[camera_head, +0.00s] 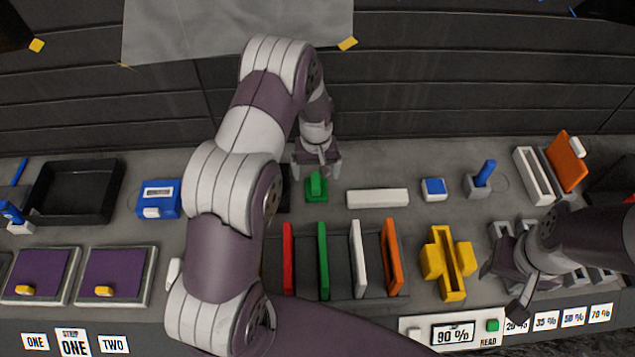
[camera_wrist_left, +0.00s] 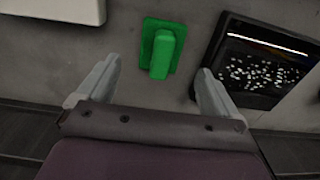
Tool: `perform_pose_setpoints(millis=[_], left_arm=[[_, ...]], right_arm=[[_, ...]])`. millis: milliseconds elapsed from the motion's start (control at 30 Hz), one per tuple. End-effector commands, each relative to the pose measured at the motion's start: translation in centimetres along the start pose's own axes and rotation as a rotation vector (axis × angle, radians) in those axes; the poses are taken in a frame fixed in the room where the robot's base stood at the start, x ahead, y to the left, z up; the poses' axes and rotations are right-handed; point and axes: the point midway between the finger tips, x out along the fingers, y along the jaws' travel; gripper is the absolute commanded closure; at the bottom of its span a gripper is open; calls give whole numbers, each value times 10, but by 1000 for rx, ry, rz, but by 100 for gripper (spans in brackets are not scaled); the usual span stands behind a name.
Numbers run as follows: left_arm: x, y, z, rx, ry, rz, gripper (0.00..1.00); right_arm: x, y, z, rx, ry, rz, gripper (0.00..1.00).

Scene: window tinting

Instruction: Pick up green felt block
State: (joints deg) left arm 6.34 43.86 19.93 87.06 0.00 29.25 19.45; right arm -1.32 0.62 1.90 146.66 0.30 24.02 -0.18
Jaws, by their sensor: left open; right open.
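The green felt block (camera_head: 316,187) stands on the grey worktop, toward the back and near the middle. It has a flat green base and a raised green grip. In the left wrist view the block (camera_wrist_left: 162,50) lies ahead of and between the fingers, apart from both. My left gripper (camera_head: 316,172) is open and empty, directly over or just behind the block. Its two fingers also show in the left wrist view (camera_wrist_left: 160,90). My right gripper (camera_head: 505,285) is open at the right, near the percentage labels, partly hidden by its own arm.
A white bar (camera_head: 377,198) lies right of the block. A dark tray with pale specks (camera_wrist_left: 255,62) is close to one left finger. A rack with red, green, white and orange cards (camera_head: 340,265) stands in front. A yellow holder (camera_head: 447,262) is further right.

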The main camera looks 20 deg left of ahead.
Motion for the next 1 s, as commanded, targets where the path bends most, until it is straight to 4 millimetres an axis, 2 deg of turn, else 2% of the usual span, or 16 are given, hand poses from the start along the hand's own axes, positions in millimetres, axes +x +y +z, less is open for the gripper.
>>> perform_pose_setpoints(millis=[133, 233, 333, 433, 600, 800, 1000], left_arm=[[14, 0, 2, 0, -3, -1, 6], [32, 1, 4, 0, -3, -1, 6], [51, 1, 3, 0, -1, 0, 6], [59, 1, 2, 0, 2, 1, 6], [60, 1, 2, 0, 2, 1, 6], [59, 1, 2, 0, 2, 1, 68], [59, 1, 2, 0, 2, 1, 68]], right_arm=[[-15, 0, -2, 0, 0, 0, 57], [-29, 0, -3, 0, 0, 0, 57], [-30, 0, -4, 0, 0, 0, 57], [-30, 0, -4, 0, 0, 0, 57], [-29, 0, -3, 0, -1, 0, 57], [-29, 0, -3, 0, -1, 0, 57], [-29, 0, -3, 0, 0, 0, 57]])
